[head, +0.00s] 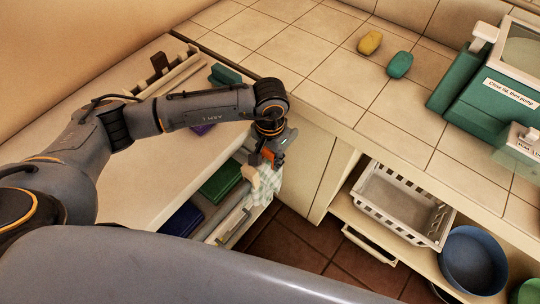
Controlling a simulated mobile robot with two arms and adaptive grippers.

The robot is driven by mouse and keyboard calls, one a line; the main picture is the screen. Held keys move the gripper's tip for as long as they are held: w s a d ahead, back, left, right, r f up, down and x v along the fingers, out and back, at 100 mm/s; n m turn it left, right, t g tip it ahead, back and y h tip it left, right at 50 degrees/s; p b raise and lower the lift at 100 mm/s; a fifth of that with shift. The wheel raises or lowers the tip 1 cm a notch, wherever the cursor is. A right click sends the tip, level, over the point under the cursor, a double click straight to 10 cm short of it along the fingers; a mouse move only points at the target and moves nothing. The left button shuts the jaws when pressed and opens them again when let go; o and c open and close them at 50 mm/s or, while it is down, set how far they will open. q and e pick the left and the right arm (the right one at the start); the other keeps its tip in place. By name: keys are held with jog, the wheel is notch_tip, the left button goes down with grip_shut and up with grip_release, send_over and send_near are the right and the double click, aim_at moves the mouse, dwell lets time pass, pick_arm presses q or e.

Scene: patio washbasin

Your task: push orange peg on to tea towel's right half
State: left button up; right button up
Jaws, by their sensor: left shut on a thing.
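My left gripper (272,152) reaches down in front of the gap between the left counter and the tiled worktop. It is shut on the orange peg (267,155), which shows as a small orange piece at the fingertips. The pale checked tea towel (266,189) hangs just below, over the edge of the left unit. The peg is right above or at the towel's top edge; I cannot tell whether they touch. A beige piece (250,176) lies at the towel's upper left. The gripper hides part of the towel's top. My right gripper is not in view.
Green (221,181) and dark blue (182,219) items sit in the left unit's shelf. A white basket (402,204) and blue bowl (473,260) stand on the lower right shelf. Yellow (370,42) and green (400,65) soaps lie on the tiled worktop.

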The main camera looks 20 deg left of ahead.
pick_arm(q)
jog(key=o, duration=0.9)
jog(key=shift+o, duration=0.2)
